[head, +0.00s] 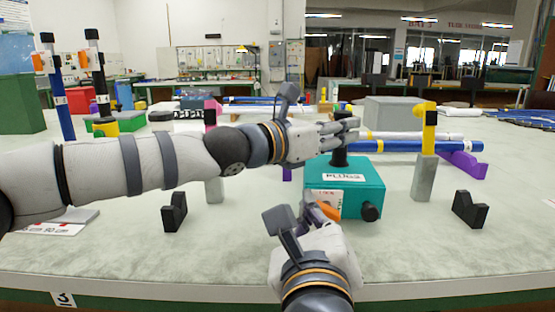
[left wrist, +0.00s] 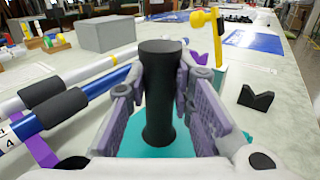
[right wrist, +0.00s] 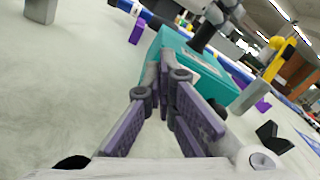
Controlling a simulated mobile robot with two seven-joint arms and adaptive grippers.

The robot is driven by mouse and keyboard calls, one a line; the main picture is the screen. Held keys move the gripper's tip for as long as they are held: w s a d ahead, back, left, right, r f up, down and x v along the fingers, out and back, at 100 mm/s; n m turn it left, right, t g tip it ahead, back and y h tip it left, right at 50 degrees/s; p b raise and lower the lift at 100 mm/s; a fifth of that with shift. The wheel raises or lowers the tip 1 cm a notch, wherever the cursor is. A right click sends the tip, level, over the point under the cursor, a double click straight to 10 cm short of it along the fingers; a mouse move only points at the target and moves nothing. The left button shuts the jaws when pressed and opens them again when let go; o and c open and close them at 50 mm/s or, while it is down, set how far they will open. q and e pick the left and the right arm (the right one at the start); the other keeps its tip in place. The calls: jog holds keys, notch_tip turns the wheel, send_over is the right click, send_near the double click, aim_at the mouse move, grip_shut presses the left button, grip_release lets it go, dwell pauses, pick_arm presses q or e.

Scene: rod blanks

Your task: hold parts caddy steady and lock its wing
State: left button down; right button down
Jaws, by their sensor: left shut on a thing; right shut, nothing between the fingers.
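The parts caddy is a teal box (head: 362,182) with a label reading PLUGS, standing on the bench. A black post (left wrist: 160,95) rises from its top. My left gripper (head: 345,132) is shut around this post; its purple-padded fingers (left wrist: 170,85) stand on both sides of it. My right gripper (head: 309,203) is shut and empty at the caddy's front left. In the right wrist view its fingertips (right wrist: 168,70) overlap the teal box (right wrist: 188,50); contact is unclear. An orange piece (head: 328,210), perhaps the wing, and a black knob (head: 370,211) show at the caddy's front.
Black V-blocks stand left (head: 174,212) and right (head: 469,209) of the caddy. A grey post with a yellow top (head: 424,170) stands right of it. A blue rod (head: 430,146) and a grey box (head: 393,113) lie behind. The bench front is mostly clear.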

pick_arm(q)
jog(key=shift+s+d+f, duration=0.2)
jog(key=shift+s, duration=0.05)
pick_arm(e)
jog(key=shift+w+d+r, duration=0.1)
jog(key=shift+w+d, duration=0.05)
jog(key=shift+d, duration=0.2)
jog(key=shift+d+r, duration=0.2)
jog(key=shift+r, duration=0.05)
pick_arm(q)
jog(key=shift+f, duration=0.15)
pick_arm(e)
jog(key=shift+d+r, duration=0.3)
jog(key=shift+d, duration=0.15)
jog(key=shift+d+r, duration=0.1)
jog(key=shift+d, duration=0.2)
pick_arm(q)
jog(key=shift+w, duration=0.1)
pick_arm(e)
jog(key=shift+d, duration=0.2)
pick_arm(q)
jog(key=shift+a, duration=0.1)
pick_arm(e)
jog(key=shift+r, duration=0.1)
